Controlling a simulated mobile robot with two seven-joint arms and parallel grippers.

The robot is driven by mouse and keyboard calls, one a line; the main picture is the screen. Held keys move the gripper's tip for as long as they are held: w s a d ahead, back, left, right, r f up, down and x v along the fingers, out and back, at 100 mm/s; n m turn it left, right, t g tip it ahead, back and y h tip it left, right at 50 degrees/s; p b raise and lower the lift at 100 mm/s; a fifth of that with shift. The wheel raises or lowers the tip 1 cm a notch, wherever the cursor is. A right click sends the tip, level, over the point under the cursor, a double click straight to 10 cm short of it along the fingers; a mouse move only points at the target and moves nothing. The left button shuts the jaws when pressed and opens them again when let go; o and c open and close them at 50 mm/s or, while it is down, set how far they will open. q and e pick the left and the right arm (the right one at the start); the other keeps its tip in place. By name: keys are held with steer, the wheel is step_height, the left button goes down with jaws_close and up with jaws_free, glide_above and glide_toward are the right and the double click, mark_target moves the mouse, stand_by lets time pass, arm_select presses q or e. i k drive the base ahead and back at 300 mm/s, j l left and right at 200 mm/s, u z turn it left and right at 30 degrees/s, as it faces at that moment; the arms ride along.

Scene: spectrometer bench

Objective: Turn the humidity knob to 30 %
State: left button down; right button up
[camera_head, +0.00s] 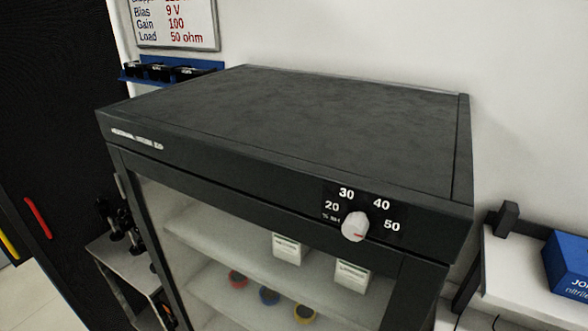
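The humidity knob (354,226) is a small white knob on the front upper panel of a dark grey cabinet (300,120), towards its right end. A black dial plate behind it carries the white numbers 20, 30, 40 and 50 and a small "% RH" label. A small red mark shows low on the knob's face, right of its middle. It does not point at 30, and its exact reading is too small to tell. Neither of my grippers is in view, and nothing touches the knob.
Behind the cabinet's glass door, shelves hold white boxes (287,249) and coloured round items (269,295). A blue box (567,265) stands on a white surface at right. A whiteboard (175,22) hangs at the back. The cabinet top is bare.

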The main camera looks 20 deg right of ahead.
mark_target(355, 225)
steer(key=j+z, duration=0.25)
steer(key=j, duration=0.3)
steer(key=j+z, duration=0.3)
steer(key=j, duration=0.2)
steer(key=j+z, duration=0.25)
steer(key=j, duration=0.3)
steer(key=k+j+z, duration=0.15)
steer(key=j+z, duration=0.15)
steer(key=j, duration=0.2)
